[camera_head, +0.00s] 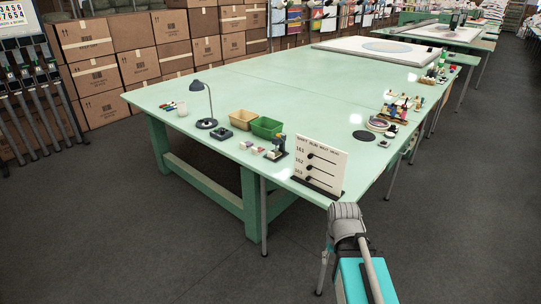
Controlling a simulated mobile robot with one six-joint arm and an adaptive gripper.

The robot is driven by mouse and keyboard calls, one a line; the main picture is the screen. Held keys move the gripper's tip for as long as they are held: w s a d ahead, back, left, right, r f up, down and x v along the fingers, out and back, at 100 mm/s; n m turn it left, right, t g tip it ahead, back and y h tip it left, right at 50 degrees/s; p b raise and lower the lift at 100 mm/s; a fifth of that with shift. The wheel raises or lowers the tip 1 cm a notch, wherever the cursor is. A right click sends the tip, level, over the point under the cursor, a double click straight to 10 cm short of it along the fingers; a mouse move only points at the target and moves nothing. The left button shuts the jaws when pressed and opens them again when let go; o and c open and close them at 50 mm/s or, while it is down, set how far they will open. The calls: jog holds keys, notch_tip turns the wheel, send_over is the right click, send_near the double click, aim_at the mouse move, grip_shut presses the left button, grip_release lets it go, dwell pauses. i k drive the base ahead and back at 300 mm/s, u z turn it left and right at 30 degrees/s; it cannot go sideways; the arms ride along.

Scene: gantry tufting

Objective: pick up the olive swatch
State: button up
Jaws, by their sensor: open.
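I cannot pick out the olive swatch for certain; the small items on the green table (290,96) are too small to tell apart. A few small pale and pinkish blocks (245,145) lie near its front edge, left of a small dark device (277,148). My arm shows at the bottom right, beside the table's near corner. Its grey upper joint stands in front of the corner, and my gripper's fingers are not visible.
A white board with knobs (320,163) stands at the near corner. A black lamp (206,110), tan bin (241,119) and green bin (267,127) stand left. Spools (378,124) and a dark disc (364,136) lie right. The table's middle is clear.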

aim_at(273, 156)
jog(key=u, duration=0.05)
jog(key=i, duration=0.95)
jog(key=z, duration=0.1)
